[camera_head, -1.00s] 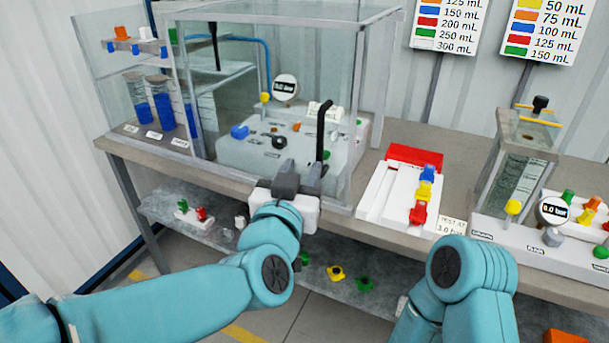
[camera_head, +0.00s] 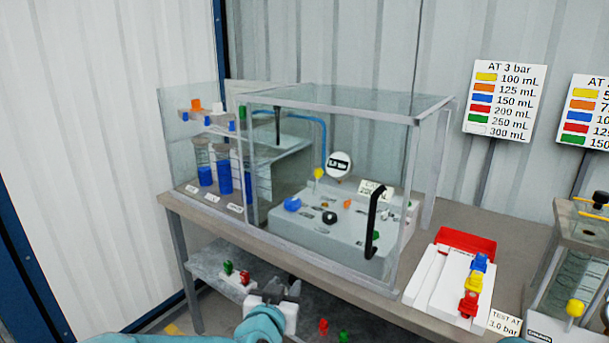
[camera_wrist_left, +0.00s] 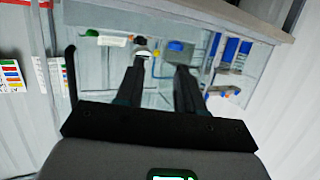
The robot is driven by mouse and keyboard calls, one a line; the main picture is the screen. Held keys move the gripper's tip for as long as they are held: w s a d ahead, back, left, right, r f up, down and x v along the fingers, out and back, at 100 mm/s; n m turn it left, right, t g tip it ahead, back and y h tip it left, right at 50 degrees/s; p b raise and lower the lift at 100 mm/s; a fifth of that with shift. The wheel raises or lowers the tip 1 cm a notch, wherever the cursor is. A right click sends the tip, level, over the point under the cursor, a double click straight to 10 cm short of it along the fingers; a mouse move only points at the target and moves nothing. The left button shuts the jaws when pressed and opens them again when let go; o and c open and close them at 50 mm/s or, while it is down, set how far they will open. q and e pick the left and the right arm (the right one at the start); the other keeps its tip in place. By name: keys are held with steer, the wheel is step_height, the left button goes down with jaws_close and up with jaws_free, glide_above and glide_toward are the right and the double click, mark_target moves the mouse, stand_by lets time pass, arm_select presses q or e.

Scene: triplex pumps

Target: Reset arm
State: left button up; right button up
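My left gripper (camera_head: 278,290) shows low in the head view, below the bench's front edge and in front of the lower shelf. Its two dark fingers stand apart with nothing between them. In the left wrist view the fingers (camera_wrist_left: 158,78) are also apart and empty, with the glass cabinet beyond them, seen upside down. The glass cabinet (camera_head: 250,190) stands on the bench, with a black upright handle (camera_head: 374,222) on its front. My gripper is clear of the handle. My right gripper is outside the views.
The bench (camera_head: 300,283) carries a white tray (camera_head: 430,285) with a red bin and coloured parts, right of the cabinet. Red and green parts lie on the lower shelf (camera_head: 207,262). A second pump rig (camera_head: 570,285) stands at the right edge. Volume signs (camera_head: 504,100) stand behind.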

arm_select(q)
steer(key=s+a+f+n+g+y+p, duration=0.15)
steer(key=s+a+f, duration=0.25)
steer(key=f, duration=0.4)
steer(key=s+a+f+g, duration=0.3)
steer(key=a+f, duration=0.1)
steer(key=f, duration=0.4)
steer(key=s+a+f+g+p, duration=0.1)
steer(key=s+a+f+g, duration=0.25)
steer(key=f, duration=0.45)
steer(key=s+f+n+g+h, duration=0.1)
steer(key=s+f+g, duration=0.2)
steer(key=s, duration=0.7)
steer(key=s+d+f+n+g+h+p, duration=0.1)
steer(key=s+f+n+g, duration=0.1)
steer(key=s, duration=0.9)
step_height(320, 180, down, 3)
steer(key=shift+s+d+r+g, duration=0.1)
steer(key=shift+s+d+g, duration=0.2)
steer(key=shift+g, duration=0.3)
